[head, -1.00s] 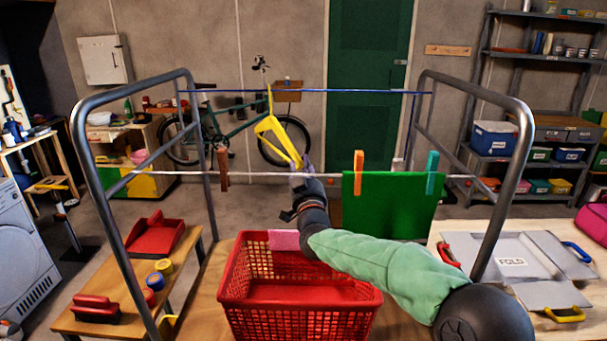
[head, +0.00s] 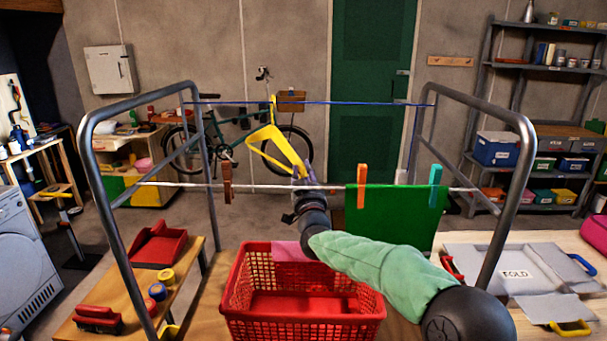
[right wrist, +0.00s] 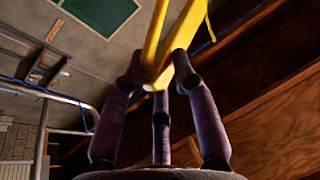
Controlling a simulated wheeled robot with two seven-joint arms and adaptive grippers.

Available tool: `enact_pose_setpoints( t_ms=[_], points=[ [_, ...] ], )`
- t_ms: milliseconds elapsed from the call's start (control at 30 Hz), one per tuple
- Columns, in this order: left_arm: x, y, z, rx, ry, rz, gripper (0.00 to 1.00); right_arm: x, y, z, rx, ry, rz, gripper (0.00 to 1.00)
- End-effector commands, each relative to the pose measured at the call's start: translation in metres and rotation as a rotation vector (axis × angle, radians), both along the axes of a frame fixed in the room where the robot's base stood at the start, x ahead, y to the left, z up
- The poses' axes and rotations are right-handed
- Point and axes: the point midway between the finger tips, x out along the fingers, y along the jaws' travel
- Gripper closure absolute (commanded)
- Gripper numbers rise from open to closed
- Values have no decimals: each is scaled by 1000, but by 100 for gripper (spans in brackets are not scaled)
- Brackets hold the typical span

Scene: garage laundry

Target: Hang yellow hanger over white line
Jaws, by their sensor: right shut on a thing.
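The yellow hanger (head: 275,145) is held up at the middle of the drying rack, tilted, with its hook end at the top near the blue line (head: 350,103). My right gripper (head: 303,173) is shut on the hanger's lower end, close to the white line (head: 270,187). In the right wrist view the fingers (right wrist: 160,75) close around the yellow hanger (right wrist: 175,45). The white line runs across the front of the rack. Whether the hanger touches either line I cannot tell. My left gripper is not in view.
A green cloth (head: 395,215) hangs on the white line between an orange peg (head: 362,186) and a teal peg (head: 435,185). A brown peg (head: 227,182) is at left. A red basket (head: 300,320) stands below. The white line is bare between the brown peg and my gripper.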

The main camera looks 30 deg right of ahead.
Motion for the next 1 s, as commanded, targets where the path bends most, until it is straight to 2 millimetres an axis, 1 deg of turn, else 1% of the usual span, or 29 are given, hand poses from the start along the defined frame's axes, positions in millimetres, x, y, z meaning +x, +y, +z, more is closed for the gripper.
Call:
enact_pose_setpoints(
  t_ms=[333,800,1000],
  points=[
    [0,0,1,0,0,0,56,0,-1,1,2,0,-2,100],
    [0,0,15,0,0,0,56,0,0,29,2,-1,0,100],
    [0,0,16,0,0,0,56,0,0,33,2,1,-1,100]
  ],
)
